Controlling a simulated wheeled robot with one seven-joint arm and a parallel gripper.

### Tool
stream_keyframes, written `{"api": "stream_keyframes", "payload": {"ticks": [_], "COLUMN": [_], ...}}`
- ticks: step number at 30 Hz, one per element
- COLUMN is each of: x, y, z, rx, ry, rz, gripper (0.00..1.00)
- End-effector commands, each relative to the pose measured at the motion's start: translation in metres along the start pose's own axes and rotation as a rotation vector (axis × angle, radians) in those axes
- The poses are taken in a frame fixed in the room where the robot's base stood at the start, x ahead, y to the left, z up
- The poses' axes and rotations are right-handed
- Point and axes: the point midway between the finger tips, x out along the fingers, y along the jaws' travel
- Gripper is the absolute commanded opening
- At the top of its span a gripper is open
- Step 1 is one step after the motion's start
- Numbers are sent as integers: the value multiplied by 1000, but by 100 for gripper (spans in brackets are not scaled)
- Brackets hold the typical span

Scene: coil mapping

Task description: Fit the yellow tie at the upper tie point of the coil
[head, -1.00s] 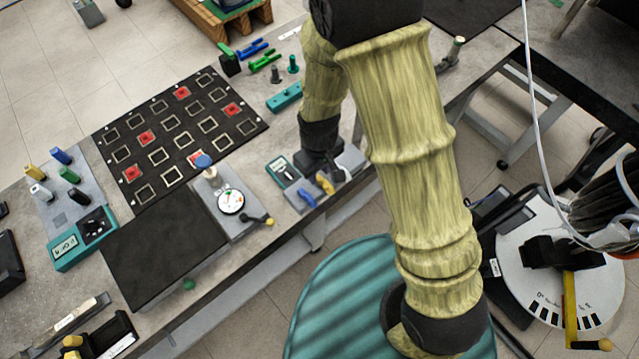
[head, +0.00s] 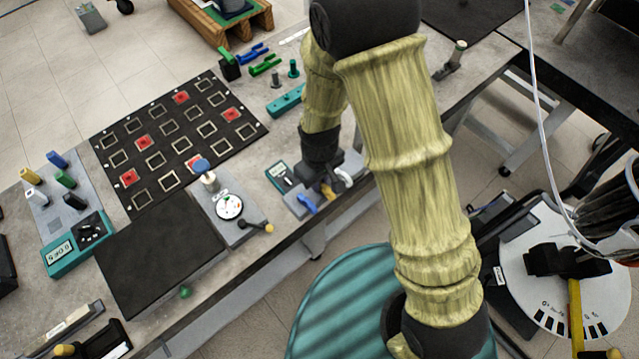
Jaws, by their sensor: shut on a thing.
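The yellow tie (head: 328,192) is at the grey tie holder on the bench's front edge, between a blue tie (head: 307,203) and a white tie (head: 343,177). My gripper (head: 326,181) points down over it and is shut on it; the fingertips are small and partly dark against the holder. I cannot tell whether the tie has left its slot. A dark, ribbed round body (head: 612,208), possibly the coil, is cut off by the right edge. Its upper tie point cannot be made out.
A white marked disc (head: 560,285) with a black clamp and yellow handle (head: 576,315) stands at right. A dial gauge (head: 229,206), black mat with frames (head: 180,135) and teal meter (head: 78,245) occupy the bench. A thin white cable (head: 540,120) hangs at right.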

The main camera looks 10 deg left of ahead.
Motion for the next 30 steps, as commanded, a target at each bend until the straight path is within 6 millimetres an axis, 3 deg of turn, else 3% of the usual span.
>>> {"api": "stream_keyframes", "payload": {"ticks": [30], "x": [-18], "y": [0], "z": [0], "rx": [0], "ry": [1], "rz": [0], "gripper": [0]}}
